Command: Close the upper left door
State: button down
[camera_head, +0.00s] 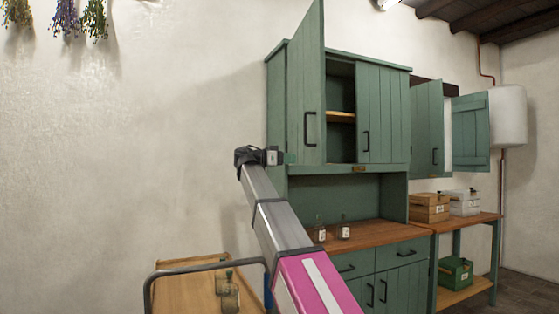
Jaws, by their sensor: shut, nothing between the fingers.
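The green cabinet's upper left door (306,95) stands open, swung out toward me, with a black handle (310,128) on it. Behind it the cabinet interior shows a wooden shelf (341,117). The upper right door (382,115) is shut. My arm reaches up from the bottom, and my gripper (288,158) points right, near the lower left part of the open door. The gripper is shut and empty. I cannot tell whether it touches the door.
A brown counter (375,234) below holds small bottles (344,228). A trolley (186,284) with bottles stands at the lower left. A side table (470,224) with boxes stands right, under open green shutters (470,132). The wall left of my gripper is clear.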

aim_at(313, 159)
jog(key=d, duration=0.6)
jog(key=shift+w+d, duration=0.35)
jog(key=shift+w, duration=0.05)
